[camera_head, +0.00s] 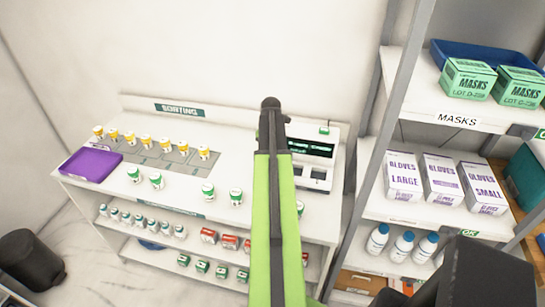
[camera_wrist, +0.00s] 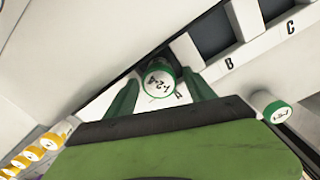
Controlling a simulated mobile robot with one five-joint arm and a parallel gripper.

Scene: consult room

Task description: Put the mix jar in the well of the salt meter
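The salt meter (camera_head: 312,148) is a white unit with a dark display at the right end of the bench, partly hidden behind my arm. In the wrist view its front (camera_wrist: 257,51) shows the letters B and C beside dark wells. A white jar with a green-rimmed, marked lid (camera_wrist: 158,78) stands by the mark left of B, apparently at or in that well; its depth is unclear. I take it for the mix jar. My gripper (camera_wrist: 160,88) has its two green fingers on either side of the jar, with visible gaps. The jar is hidden in the head view.
Several green-lidded jars (camera_head: 208,193) and yellow-capped jars (camera_head: 143,140) stand left on the bench, near a purple tray (camera_head: 91,165). A shelf post (camera_head: 383,130) rises close to the right.

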